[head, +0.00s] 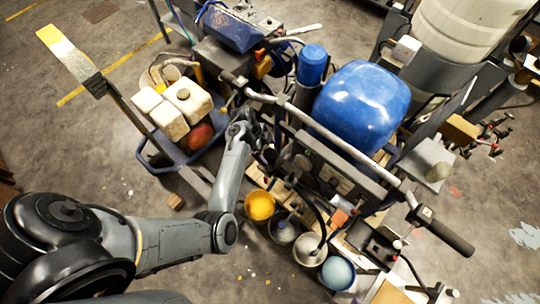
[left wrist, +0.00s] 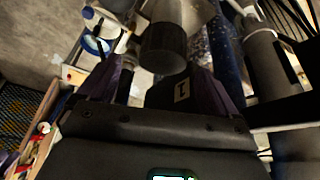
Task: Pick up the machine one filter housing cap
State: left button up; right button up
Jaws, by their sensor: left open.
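My left gripper (head: 243,125) is at the machine's near-left side in the head view, beside the grey handlebar frame. In the left wrist view the left gripper (left wrist: 158,82) is open, with dark purple-tinted fingers spread apart. A dark round, ribbed cap (left wrist: 163,48) sits just beyond the gap between the fingers, below a grey metal body. I cannot tell whether a finger touches it. A label with a "1" (left wrist: 182,90) shows on a dark part just below the cap. In the head view the cap is hidden or too small to tell. My right gripper is not in view.
A blue tank (head: 360,105) and a blue canister (head: 312,65) stand on the machine. The handlebar (head: 330,152) crosses it. White jugs (head: 190,100) sit in a blue tray at left. A yellow paint bucket (head: 259,205) stands among several below. Open floor lies left.

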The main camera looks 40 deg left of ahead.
aim_at(270, 154)
pick_arm(q)
jog(key=shift+x, duration=2.35)
jog(key=shift+w+a, duration=0.1)
jog(key=shift+a, duration=0.05)
jog(key=c, duration=1.2)
jog(key=shift+o, duration=0.2)
